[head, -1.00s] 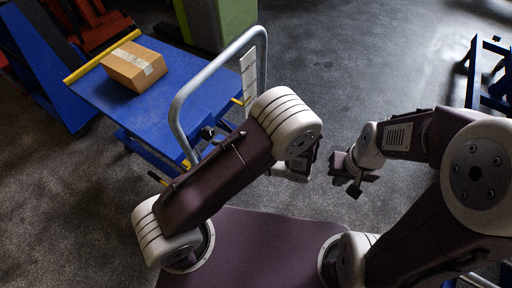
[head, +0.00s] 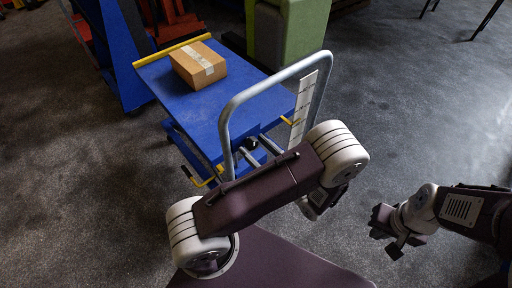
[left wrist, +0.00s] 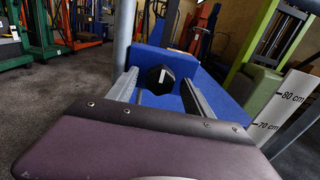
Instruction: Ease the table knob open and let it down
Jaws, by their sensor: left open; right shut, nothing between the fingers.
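The blue lift table (head: 190,108) stands at the upper left of the head view, with its grey push handle (head: 228,118) towards me. A black knob (left wrist: 160,79) shows in the left wrist view, in front of blue metal of the table. My left gripper (left wrist: 160,86) is open, its two grey fingers pointing towards the knob, which appears between them; I cannot tell how far it is from them. In the head view my left arm hides most of that gripper. My right gripper (head: 396,247) is shut and empty, low on the right, away from the table.
A cardboard box (head: 198,65) lies on the table top. A white height scale (head: 303,108) stands beside the handle; the left wrist view shows its 70 and 80 cm marks. A green cabinet (head: 305,35) stands behind. The floor (head: 420,110) on the right is clear.

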